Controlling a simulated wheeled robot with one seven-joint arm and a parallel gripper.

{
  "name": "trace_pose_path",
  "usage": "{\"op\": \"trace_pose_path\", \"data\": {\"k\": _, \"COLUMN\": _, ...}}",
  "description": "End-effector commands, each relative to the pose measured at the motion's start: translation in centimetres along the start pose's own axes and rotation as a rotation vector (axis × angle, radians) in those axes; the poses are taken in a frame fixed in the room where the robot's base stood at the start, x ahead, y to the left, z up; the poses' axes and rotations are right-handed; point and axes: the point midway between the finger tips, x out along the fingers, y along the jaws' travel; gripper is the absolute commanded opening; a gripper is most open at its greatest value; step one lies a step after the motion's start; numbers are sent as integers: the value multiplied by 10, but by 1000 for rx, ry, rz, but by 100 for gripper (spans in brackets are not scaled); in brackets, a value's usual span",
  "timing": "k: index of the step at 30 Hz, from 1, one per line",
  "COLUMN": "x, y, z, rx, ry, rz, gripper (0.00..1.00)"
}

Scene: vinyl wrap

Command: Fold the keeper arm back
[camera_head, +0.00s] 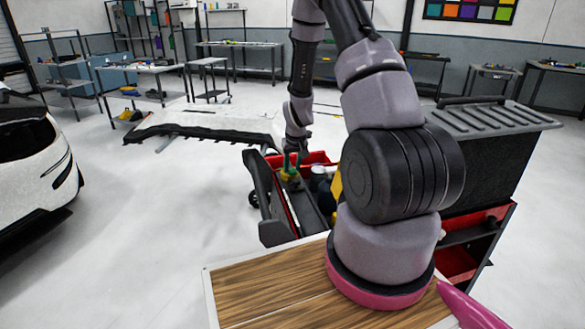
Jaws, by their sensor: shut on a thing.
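My gripper (298,147) is small in the head view, pointing down at the back of the open tool cart (265,232). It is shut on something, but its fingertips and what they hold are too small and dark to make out. A green and yellow item (290,174) stands in the cart's top just below the gripper; I cannot tell whether they touch. I cannot pick out the keeper arm with certainty. My arm hides much of the cart's right part.
The cart has a red tray (315,158) at its back and a raised dark ribbed lid (490,117) on the right. A wood-topped surface (270,285) lies in front. A white car (35,160) stands left. A low, pale panel with black edging (205,125) lies behind. Open floor lies between.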

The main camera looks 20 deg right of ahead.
Motion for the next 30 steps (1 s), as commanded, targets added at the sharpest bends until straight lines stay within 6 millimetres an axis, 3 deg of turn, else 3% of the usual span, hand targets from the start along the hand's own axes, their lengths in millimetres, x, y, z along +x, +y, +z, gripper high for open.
{"op": "trace_pose_path", "data": {"k": 27, "x": -32, "y": 2, "z": -67, "rx": 0, "ry": -741, "rz": 3, "gripper": 0}}
{"op": "trace_pose_path", "data": {"k": 30, "x": -35, "y": 2, "z": -75, "rx": -2, "ry": -731, "rz": 2, "gripper": 0}}
